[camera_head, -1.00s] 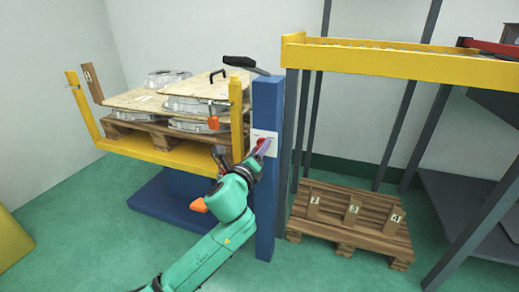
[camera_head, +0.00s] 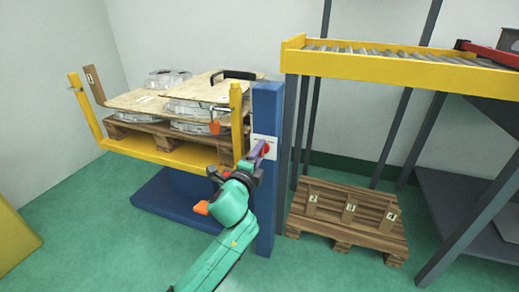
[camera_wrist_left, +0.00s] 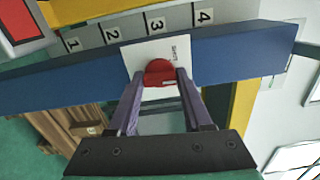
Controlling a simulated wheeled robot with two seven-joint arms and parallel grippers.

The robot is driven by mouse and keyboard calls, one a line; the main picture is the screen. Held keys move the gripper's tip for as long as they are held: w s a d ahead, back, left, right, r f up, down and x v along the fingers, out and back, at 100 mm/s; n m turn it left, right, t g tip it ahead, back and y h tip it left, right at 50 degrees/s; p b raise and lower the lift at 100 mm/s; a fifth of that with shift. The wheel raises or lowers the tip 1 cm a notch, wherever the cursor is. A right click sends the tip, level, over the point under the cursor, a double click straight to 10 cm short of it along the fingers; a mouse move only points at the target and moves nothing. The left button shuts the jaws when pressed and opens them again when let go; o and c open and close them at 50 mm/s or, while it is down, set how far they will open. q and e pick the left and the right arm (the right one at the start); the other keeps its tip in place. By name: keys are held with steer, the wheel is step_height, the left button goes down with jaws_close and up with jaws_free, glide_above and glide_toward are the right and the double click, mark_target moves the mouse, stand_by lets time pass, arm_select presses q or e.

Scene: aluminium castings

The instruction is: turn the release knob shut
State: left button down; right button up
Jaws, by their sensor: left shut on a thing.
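The red release knob (camera_wrist_left: 159,73) sits on a white plate (camera_wrist_left: 145,53) on the side of a blue post (camera_head: 265,195). In the left wrist view my left gripper (camera_wrist_left: 160,86) has its two purple fingers closed on either side of the knob. In the head view the knob (camera_head: 265,148) is partly covered by the left gripper (camera_head: 261,152), whose green arm rises from the bottom. The writing on the plate is too small to read. My right gripper is not in view.
A yellow lift platform (camera_head: 165,152) left of the post carries a pallet, castings and a plywood sheet. A yellow roller conveyor (camera_head: 390,62) stands at the right, with a wooden pallet (camera_head: 345,222) on the floor below. Green floor is open at the left.

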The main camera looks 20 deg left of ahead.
arm_select(q)
steer(key=shift+f+n+p, duration=0.15)
steer(key=shift+n+p, duration=2.1)
steer(key=shift+n, duration=2.85)
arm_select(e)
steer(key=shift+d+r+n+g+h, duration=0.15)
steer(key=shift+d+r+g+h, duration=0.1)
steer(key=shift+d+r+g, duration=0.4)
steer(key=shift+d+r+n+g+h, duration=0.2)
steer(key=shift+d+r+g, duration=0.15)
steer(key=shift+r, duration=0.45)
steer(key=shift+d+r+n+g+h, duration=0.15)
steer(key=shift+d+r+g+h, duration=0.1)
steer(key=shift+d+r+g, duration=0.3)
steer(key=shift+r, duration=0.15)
arm_select(q)
steer(key=shift+c, duration=1.6)
jaws_free()
